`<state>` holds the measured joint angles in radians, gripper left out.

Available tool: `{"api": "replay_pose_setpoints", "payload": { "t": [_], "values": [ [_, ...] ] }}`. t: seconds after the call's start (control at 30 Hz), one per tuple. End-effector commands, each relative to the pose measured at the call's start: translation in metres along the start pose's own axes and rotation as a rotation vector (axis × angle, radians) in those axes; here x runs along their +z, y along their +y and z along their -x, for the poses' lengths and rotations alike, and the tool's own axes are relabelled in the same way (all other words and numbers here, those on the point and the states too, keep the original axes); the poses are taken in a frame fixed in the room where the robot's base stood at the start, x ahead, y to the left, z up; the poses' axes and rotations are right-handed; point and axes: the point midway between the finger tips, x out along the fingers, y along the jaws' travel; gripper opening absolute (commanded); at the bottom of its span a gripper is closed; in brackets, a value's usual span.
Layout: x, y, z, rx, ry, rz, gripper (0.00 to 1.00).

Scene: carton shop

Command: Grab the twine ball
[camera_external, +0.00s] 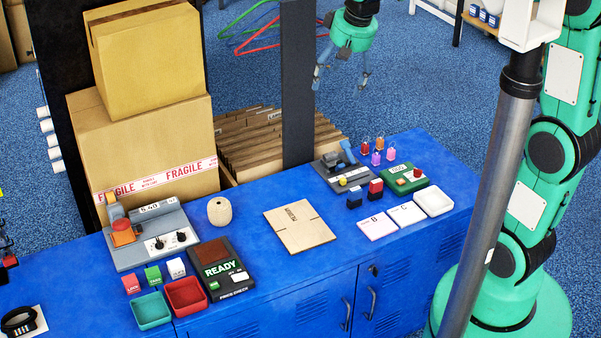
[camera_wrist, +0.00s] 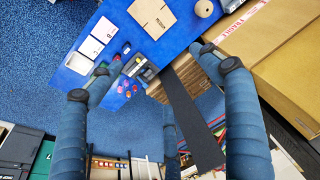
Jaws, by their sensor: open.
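The twine ball (camera_external: 220,211) is a small cream-coloured ball with a dark hole in its top. It sits on the blue cabinet top, left of the flat cardboard piece and in front of the large carton. In the wrist view the twine ball (camera_wrist: 204,8) shows at the top edge, well beyond my fingertips. My gripper (camera_external: 341,80) is open and empty, raised beyond the back edge of the cabinet, far to the right of the ball.
Stacked cartons (camera_external: 148,125) stand behind the ball. A dark post (camera_external: 297,85) rises between my gripper and the ball's side. A tape device (camera_external: 150,236), a READY box (camera_external: 222,268) and red and green trays (camera_external: 185,295) lie nearby. The flat cardboard (camera_external: 299,226) lies right of the ball.

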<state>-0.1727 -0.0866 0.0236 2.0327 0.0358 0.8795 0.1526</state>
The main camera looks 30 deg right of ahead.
Motion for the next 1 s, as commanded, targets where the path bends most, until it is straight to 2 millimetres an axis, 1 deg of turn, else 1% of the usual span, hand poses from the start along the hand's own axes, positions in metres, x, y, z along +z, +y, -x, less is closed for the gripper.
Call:
{"api": "replay_pose_setpoints", "payload": {
  "t": [0.03,0.2,0.37,0.53,0.77,1.0],
  "values": [
    [-0.009,-0.006,-0.012,-0.001,-0.012,0.0,0.78],
    [-0.037,-0.028,-0.045,-0.006,-0.042,-0.001,0.78],
    [-0.06,-0.048,-0.08,-0.009,-0.07,-0.005,0.78],
    [-0.081,-0.07,-0.12,-0.01,-0.1,-0.007,0.78],
    [-0.103,-0.102,-0.181,-0.01,-0.141,-0.009,0.78],
    [-0.117,-0.136,-0.25,-0.007,-0.183,-0.012,0.78]
  ]
}}
